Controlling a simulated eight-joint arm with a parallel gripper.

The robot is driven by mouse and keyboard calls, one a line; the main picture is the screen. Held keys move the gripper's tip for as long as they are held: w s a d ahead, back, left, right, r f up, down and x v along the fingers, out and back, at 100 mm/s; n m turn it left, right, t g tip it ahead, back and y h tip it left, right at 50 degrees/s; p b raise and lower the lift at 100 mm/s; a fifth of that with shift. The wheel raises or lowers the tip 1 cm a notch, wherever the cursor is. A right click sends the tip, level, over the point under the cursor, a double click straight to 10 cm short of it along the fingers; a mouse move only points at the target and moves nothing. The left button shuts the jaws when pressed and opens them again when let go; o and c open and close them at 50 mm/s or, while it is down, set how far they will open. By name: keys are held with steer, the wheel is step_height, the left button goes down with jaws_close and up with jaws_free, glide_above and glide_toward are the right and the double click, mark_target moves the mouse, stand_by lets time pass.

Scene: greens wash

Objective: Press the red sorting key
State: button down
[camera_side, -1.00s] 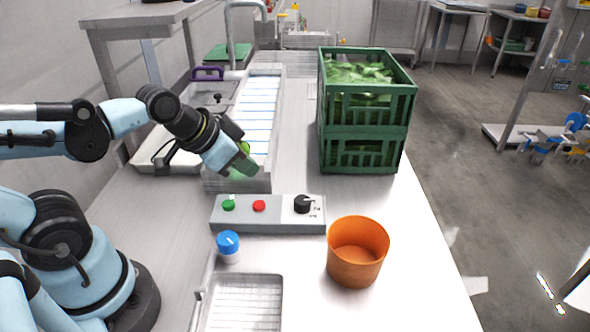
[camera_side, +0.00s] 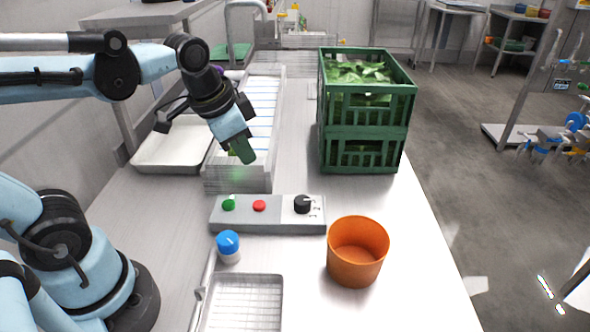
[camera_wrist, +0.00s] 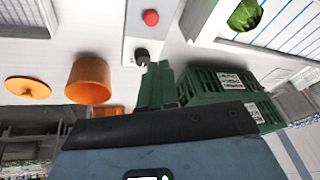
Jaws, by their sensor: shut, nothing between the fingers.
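The red sorting key (camera_side: 259,205) is a round button on a grey control box (camera_side: 262,226), between a green button (camera_side: 228,204) and a black knob (camera_side: 302,204). The red key also shows at the top of the wrist view (camera_wrist: 151,18), unobstructed. My gripper (camera_side: 246,154) has green fingers, is shut and empty, and hangs tilted downward over the near end of the wash channel, behind and above the box. It is apart from the red key. In the wrist view my fingers (camera_wrist: 158,84) overlap the dark green crates.
Stacked green crates (camera_side: 362,117) with leafy greens stand right of the channel (camera_side: 262,180). An orange tub (camera_side: 357,268), a blue-capped container (camera_side: 228,247) and a wire-mesh tray (camera_side: 281,305) are in front of the box. A leafy green (camera_wrist: 245,15) lies in the channel.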

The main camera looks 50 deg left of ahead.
mark_target(259, 204)
steer(key=shift+w+r+m+g, duration=0.25)
steer(key=shift+r+m+g, duration=0.15)
steer(key=shift+m+g, duration=0.35)
steer(key=shift+w+r+m+g, duration=0.2)
steer(key=shift+r+m+g, duration=0.3)
steer(key=shift+m, duration=0.4)
steer(key=shift+w+r+m+g, duration=0.25)
steer(key=shift+r+m+g, duration=0.1)
steer(key=shift+m+g, duration=0.4)
steer(key=f, duration=1.4)
steer(key=shift+w+a, duration=0.1)
steer(key=shift+w, duration=0.2)
steer(key=shift+w+f, duration=0.1)
steer(key=shift+f, duration=0.9)
step_height(259, 204, up, 14)
steer(key=shift+s+r, duration=0.25)
steer(key=shift+s, duration=0.1)
